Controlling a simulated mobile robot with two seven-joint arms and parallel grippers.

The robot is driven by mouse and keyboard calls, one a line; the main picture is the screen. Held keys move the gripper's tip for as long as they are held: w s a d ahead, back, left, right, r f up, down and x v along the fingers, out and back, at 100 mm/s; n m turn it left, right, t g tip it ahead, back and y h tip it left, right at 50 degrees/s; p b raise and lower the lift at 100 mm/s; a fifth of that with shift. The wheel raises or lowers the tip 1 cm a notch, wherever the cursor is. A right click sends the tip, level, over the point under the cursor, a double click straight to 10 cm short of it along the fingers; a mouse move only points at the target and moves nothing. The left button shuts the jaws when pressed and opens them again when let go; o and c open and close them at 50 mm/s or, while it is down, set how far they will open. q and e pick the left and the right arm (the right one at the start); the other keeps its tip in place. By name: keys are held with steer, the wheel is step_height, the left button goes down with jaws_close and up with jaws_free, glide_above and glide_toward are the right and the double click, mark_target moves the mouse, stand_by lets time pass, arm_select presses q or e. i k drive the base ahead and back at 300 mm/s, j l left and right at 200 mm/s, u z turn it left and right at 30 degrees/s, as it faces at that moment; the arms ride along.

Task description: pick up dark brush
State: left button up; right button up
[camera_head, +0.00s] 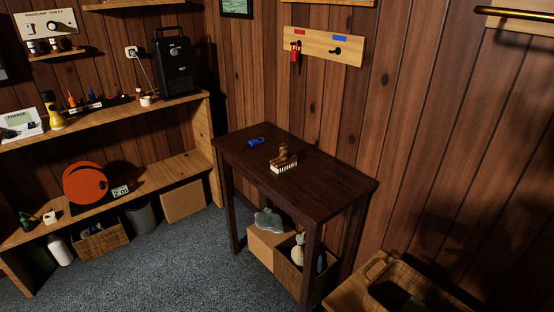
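The brush (284,154) stands on the dark wooden table (330,190) near the middle of its top. It has a brown upper part and a row of pale bristles along its lower edge. A small blue object (256,142), perhaps a padlock, lies behind it to the left, apart from it. Neither of my grippers is in view, and nothing touches the brush from above.
A wooden shelf unit (165,175) with several items stands at the left. A cardboard box (267,246) and a basket (288,277) sit under the table. Another basket (377,268) is at the lower right. The table's right part is bare.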

mark_target(286, 159)
steer(key=z, duration=0.85)
steer(key=j+z, duration=0.35)
steer(key=i+j+z, duration=0.1)
steer(key=j+z, duration=0.15)
steer(key=z, duration=0.15)
steer(key=j+z, duration=0.6)
steer(key=j, duration=0.2)
steer(key=k+j+z, duration=0.15)
steer(key=j+z, duration=0.15)
steer(key=j, duration=0.15)
steer(key=k+j, duration=0.1)
steer(key=j, duration=0.25)
steer(key=k+j+z, duration=0.1)
steer(key=j, duration=0.25)
steer(key=k+j+z, duration=0.1)
steer(key=j, duration=0.25)
steer(key=k, duration=0.05)
